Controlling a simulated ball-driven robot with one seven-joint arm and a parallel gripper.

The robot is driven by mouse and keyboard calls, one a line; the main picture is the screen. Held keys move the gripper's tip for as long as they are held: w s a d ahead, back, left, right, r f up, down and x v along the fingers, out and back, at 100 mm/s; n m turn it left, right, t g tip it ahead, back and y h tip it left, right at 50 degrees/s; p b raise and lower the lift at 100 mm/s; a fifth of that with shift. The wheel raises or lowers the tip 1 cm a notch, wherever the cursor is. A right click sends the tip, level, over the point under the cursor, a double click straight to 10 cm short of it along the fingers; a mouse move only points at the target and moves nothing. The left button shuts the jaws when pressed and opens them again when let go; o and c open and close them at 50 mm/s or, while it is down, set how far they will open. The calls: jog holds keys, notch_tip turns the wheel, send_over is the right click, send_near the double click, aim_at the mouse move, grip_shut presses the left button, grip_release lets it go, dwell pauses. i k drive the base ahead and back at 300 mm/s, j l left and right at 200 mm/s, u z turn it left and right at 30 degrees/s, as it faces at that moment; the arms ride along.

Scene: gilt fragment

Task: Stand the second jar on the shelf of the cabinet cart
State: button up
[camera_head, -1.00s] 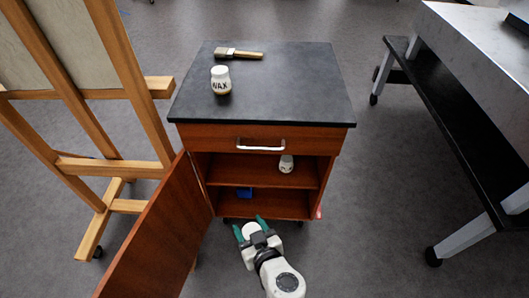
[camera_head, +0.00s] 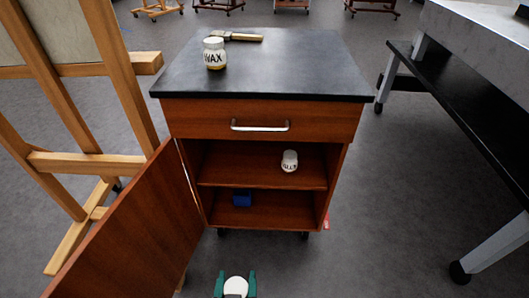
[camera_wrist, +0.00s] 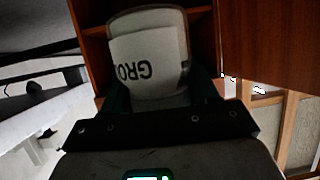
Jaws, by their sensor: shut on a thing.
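The cabinet cart (camera_head: 262,119) has a black top and brown wood body. Its door (camera_head: 115,225) hangs open to the left. A small white jar (camera_head: 289,160) stands on the middle shelf (camera_head: 240,173), right of centre. My gripper (camera_head: 236,286) is at the bottom edge of the head view, in front of and below the cart's opening. It is shut on a white jar (camera_head: 235,286), seen from above. In the wrist view this held jar (camera_wrist: 148,70) fills the space between the fingers, with a label reading "GRO"; the rest is hidden. The cart's wood shows behind it.
A blue object (camera_head: 242,200) lies in the lower compartment. A wooden easel (camera_head: 95,160) stands left, a table (camera_head: 480,120) right. Middle-shelf space left of the jar is clear.

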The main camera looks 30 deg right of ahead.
aim_at(256, 167)
jog(key=i+l, duration=0.8)
jog(key=l, duration=0.1)
